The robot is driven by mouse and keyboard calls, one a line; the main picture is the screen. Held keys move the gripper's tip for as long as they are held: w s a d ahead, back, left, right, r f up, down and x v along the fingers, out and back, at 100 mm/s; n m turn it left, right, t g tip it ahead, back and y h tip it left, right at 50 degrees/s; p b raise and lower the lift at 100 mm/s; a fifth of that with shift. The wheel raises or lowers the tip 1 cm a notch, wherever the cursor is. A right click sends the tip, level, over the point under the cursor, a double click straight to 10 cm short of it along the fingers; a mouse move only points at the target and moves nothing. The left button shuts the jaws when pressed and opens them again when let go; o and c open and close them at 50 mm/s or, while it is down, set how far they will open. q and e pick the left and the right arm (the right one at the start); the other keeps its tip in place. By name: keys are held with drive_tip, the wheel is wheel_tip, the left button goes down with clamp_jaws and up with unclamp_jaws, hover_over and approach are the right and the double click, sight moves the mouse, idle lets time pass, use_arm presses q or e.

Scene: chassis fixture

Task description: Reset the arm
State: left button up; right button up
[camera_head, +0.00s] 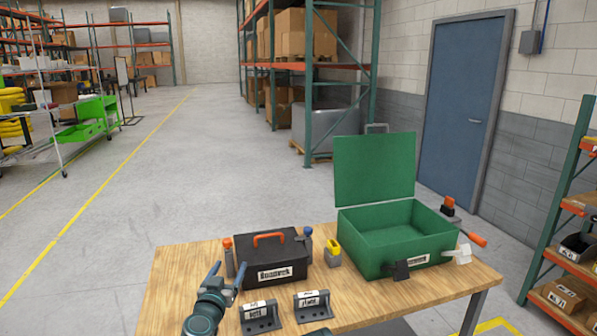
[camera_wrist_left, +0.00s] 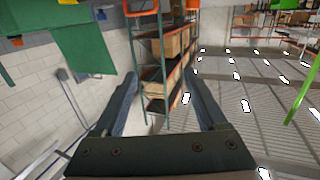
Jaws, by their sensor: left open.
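My left gripper (camera_head: 226,277) is in the head view at the front left of the wooden table, its fingers apart and pointing up and away. It is open and empty, in front of the left end of a black toolbox with an orange handle (camera_head: 270,262).
The wooden table (camera_head: 385,299) holds an open green box (camera_head: 385,238), a yellow-and-grey item (camera_head: 332,254), two labelled black brackets (camera_head: 260,317) (camera_head: 312,305), and an orange-handled tool (camera_head: 472,237). Shelving and a blue door (camera_head: 466,105) stand behind.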

use_arm(q)
drive_tip(key=s+d+f+m+g+h, duration=0.35)
drive_tip(key=s+d+f+g, duration=0.25)
drive_tip(key=d+f+g, duration=0.45)
drive_tip(key=s+a+f+n+g+y, duration=0.4)
drive_tip(key=s+a+f+g+y, duration=0.15)
drive_tip(key=s+a+f, duration=0.5)
drive_tip(key=s+d+m+g+y, duration=0.1)
drive_tip(key=s+d+m, duration=0.2)
drive_tip(key=s+d, duration=0.5)
drive_tip(key=d, duration=0.4)
drive_tip(key=shift+s+d+f+g+b, duration=0.15)
drive_tip(key=shift+d+f+g+b, duration=0.05)
drive_tip(key=shift+f+g+b, duration=0.2)
drive_tip(key=shift+r+m, duration=0.1)
drive_tip(key=shift+m, duration=0.15)
